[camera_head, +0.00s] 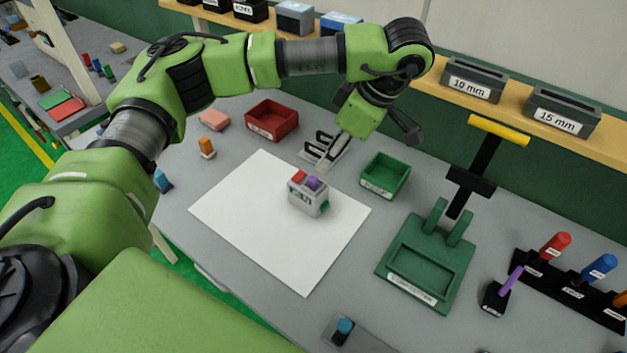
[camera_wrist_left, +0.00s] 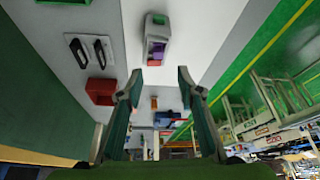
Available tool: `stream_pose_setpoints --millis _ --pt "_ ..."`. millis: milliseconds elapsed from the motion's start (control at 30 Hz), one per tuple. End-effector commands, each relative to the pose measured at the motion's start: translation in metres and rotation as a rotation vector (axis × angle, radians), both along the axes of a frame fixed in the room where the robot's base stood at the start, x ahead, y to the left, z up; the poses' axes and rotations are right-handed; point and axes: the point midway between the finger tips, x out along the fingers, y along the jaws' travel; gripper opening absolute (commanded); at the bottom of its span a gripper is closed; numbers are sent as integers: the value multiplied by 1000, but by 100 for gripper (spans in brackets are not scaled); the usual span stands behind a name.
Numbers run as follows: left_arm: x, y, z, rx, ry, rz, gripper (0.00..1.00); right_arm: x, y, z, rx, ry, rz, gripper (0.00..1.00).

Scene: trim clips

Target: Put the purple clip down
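The purple clip (camera_head: 313,184) sits at the top of a small grey-and-green block (camera_head: 308,203) on the white sheet (camera_head: 236,215), beside a red piece (camera_head: 298,177). In the left wrist view the purple clip (camera_wrist_left: 157,50) shows on the block beyond the fingertips. My left gripper (camera_head: 326,166) is above and just behind the block in the head view. Its two fingers stand apart in the left wrist view (camera_wrist_left: 158,84), with nothing between them. The clip looks apart from the fingers. My right gripper is in neither view.
A red bin (camera_head: 272,121), a rack with black slots (camera_head: 323,147) and a green bin (camera_head: 385,175) stand behind the sheet. A green fixture (camera_head: 428,258) with a yellow-handled lever stands to the right. An orange clip (camera_head: 206,146) stands at left. The front of the sheet is clear.

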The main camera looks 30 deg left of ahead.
Motion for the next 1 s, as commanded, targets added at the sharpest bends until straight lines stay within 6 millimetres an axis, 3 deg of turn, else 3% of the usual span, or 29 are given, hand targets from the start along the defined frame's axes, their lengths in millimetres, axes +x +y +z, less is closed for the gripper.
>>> stream_pose_setpoints --millis 200,467,700,833,1000 --pt "-2 12 -30 -3 4 0 34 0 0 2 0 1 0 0" --pt "-1 17 -42 -2 0 1 34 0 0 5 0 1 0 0" --pt "0 30 -64 -1 5 2 34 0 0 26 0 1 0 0" --pt "0 36 -81 -1 3 0 34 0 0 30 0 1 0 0" --pt "1 38 -87 -2 0 -1 34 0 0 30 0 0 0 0"
